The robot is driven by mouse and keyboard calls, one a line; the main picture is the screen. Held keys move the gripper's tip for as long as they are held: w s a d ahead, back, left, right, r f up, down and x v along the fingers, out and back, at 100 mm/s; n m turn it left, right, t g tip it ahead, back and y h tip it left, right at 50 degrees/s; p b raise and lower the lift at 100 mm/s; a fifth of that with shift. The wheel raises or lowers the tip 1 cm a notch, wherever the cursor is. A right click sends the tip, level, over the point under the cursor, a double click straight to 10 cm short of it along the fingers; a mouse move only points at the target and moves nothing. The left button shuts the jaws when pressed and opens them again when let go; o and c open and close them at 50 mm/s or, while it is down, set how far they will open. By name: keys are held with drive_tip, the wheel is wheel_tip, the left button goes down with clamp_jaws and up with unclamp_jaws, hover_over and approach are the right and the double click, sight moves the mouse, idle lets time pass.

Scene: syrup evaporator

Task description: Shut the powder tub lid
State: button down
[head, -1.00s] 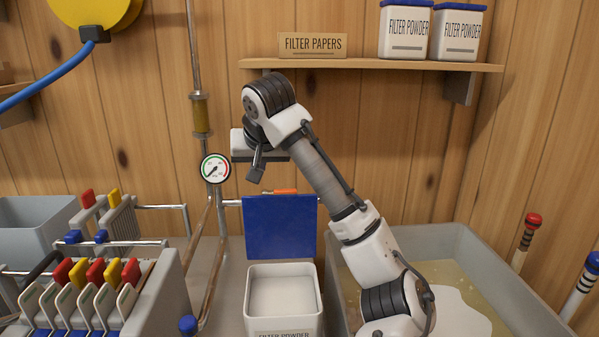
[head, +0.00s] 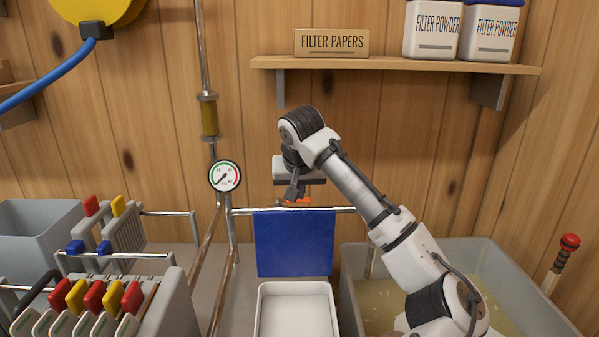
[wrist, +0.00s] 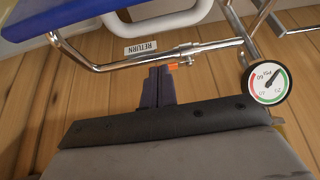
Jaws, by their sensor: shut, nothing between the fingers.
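The powder tub (head: 296,303) is a white square tub at the bottom centre of the head view. Its blue lid (head: 293,243) stands upright at the tub's back edge, open. The tub's front is cut off by the frame. My gripper (head: 293,196) is above and behind the lid's top edge, apart from it as far as I can see. In the wrist view my gripper (wrist: 158,73) shows its dark fingers together, with nothing between them. A blue panel edge, likely the lid (wrist: 70,14), shows at the top left there.
A metal pipe (head: 180,213) runs behind the lid, with an orange-handled valve (wrist: 172,66) near my fingertips. A pressure gauge (head: 225,176) is left of my gripper. A grey basin (head: 498,281) is right of the tub, a filter press (head: 168,306) left. A shelf (head: 395,66) hangs above.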

drive_tip(key=s, duration=0.4)
drive_tip(key=shift+f+p, duration=0.2)
drive_tip(key=shift+p, duration=0.1)
drive_tip(key=shift+s+d+b, duration=0.1)
drive_tip(key=shift+b, duration=0.25)
